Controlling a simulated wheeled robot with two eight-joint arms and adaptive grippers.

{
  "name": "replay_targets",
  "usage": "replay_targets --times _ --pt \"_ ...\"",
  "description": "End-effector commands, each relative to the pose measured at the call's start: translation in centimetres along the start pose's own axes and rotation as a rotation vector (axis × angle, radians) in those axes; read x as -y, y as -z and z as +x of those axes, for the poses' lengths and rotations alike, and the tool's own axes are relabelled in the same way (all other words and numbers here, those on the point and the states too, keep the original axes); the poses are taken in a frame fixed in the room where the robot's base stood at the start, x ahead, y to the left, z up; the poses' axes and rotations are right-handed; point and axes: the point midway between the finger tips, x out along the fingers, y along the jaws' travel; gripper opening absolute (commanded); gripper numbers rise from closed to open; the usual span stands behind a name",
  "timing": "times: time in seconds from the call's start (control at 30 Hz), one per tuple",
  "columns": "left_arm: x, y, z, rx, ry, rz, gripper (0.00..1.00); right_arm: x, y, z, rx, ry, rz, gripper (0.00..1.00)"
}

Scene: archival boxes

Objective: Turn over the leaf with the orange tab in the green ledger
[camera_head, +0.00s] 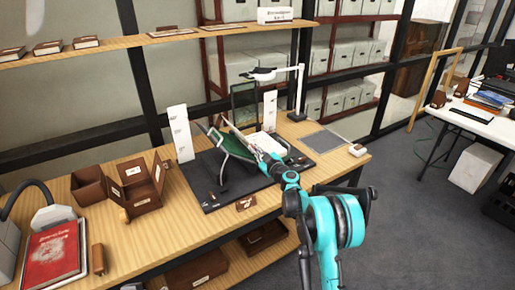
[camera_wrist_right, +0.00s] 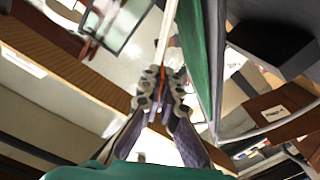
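The green ledger (camera_head: 233,148) rests on the dark mat on the wooden bench, with a cover or leaf standing tilted up. In the right wrist view its green cover (camera_wrist_right: 194,45) runs down beside the fingers. My right gripper (camera_head: 258,152) reaches in to the ledger from the right. In the wrist view my right gripper's fingers (camera_wrist_right: 165,88) are closed together around the edge of a pale leaf (camera_wrist_right: 168,35), seen almost edge-on. A small orange patch, apparently the tab (camera_wrist_right: 181,72), shows at the fingertips. The tab cannot be made out in the head view. My left gripper is out of view.
A dark mat (camera_head: 225,194) lies under the ledger. Open brown boxes (camera_head: 137,190) and a red book (camera_head: 53,254) stand to the left. A white upright card (camera_head: 180,134) and a lamp (camera_head: 299,90) stand behind. A grey pad (camera_head: 323,141) lies to the right.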

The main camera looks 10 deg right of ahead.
Motion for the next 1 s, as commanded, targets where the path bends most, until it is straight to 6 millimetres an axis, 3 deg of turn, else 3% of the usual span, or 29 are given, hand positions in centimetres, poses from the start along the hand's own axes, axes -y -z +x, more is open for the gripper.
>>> replay_targets --times 0.67,0.7,0.73,1.0 --pt "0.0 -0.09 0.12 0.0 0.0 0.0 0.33 0.66 -0.01 -0.02 0.0 0.0 -0.061 0.0" --pt "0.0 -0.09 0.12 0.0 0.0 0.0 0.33 0.66 -0.01 -0.02 0.0 0.0 -0.06 0.1" --pt "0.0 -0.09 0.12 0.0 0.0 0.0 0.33 0.66 -0.01 -0.02 0.0 0.0 -0.06 0.12" --pt "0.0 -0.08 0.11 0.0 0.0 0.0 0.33 0.63 0.0 -0.05 0.0 -0.001 -0.06 0.12"
